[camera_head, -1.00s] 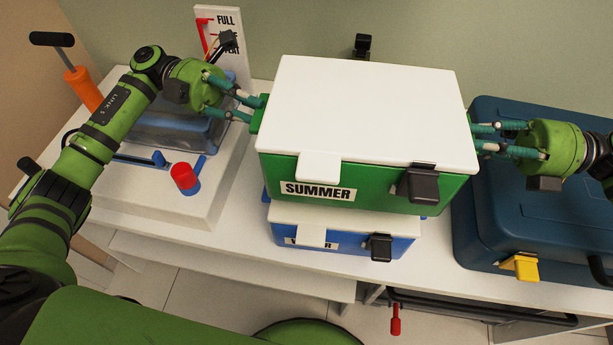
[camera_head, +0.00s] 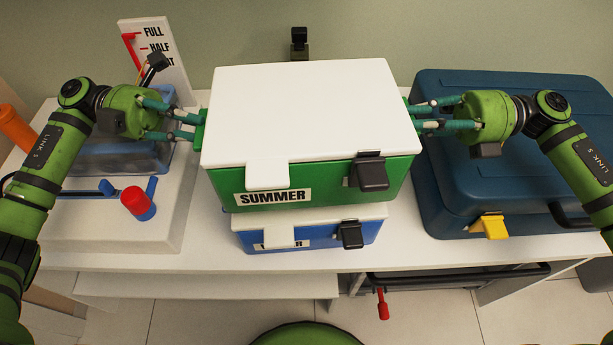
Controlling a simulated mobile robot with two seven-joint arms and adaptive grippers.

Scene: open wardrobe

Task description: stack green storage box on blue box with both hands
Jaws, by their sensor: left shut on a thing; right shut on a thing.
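The green storage box (camera_head: 312,185) has a white lid, a black latch and a SUMMER label. It is over the blue box (camera_head: 316,233), which stands on the white shelf with its own white lid edge and black latch showing. I cannot tell whether the green box touches the blue box's lid. My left gripper (camera_head: 195,127) is shut on the green box's left side. My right gripper (camera_head: 412,117) is shut on its right side. The blue box's top is mostly hidden under the green box.
A dark blue suitcase (camera_head: 460,190) with a yellow latch lies close on the right. A white device (camera_head: 115,220) with a red knob (camera_head: 137,203) and a FULL/HALF gauge (camera_head: 155,55) stands on the left. A bare strip of white shelf (camera_head: 210,240) lies left of the blue box.

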